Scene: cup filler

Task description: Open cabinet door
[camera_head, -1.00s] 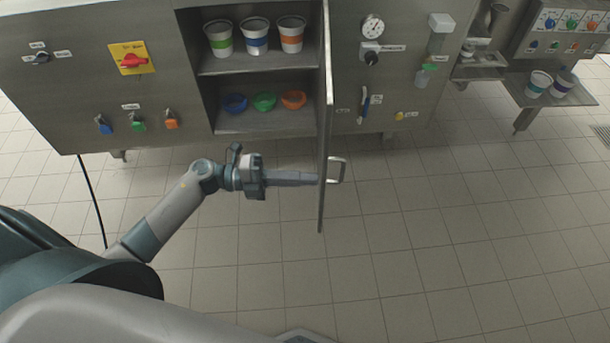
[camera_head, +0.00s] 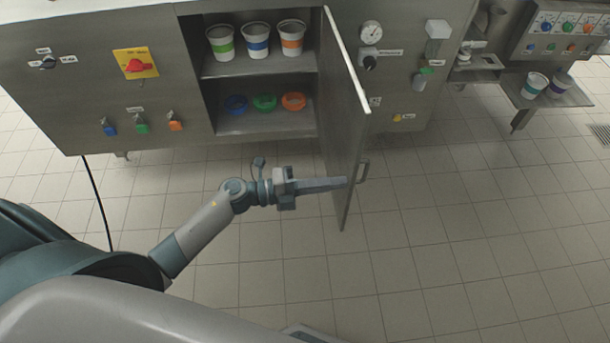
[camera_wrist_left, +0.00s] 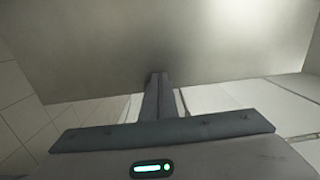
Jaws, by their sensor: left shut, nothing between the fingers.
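The cabinet door (camera_head: 345,125) is a grey metal panel hinged at the right side of the cabinet opening, and it stands swung well open. Its handle (camera_head: 363,171) shows on the far side, partly hidden. My left gripper (camera_head: 345,182) is shut and empty, with its fingertips at the inner face of the door near its lower free end. In the left wrist view the shut fingers (camera_wrist_left: 157,85) point at the door panel (camera_wrist_left: 190,50) and seem to touch it. My right gripper is not in view.
The open cabinet holds cups (camera_head: 257,38) on the upper shelf and coloured lids (camera_head: 264,102) on the lower one. A gauge (camera_head: 371,33) and knob (camera_head: 369,62) sit right of the door. A side shelf (camera_head: 570,97) with two cups is at far right. The tiled floor (camera_head: 450,240) is clear.

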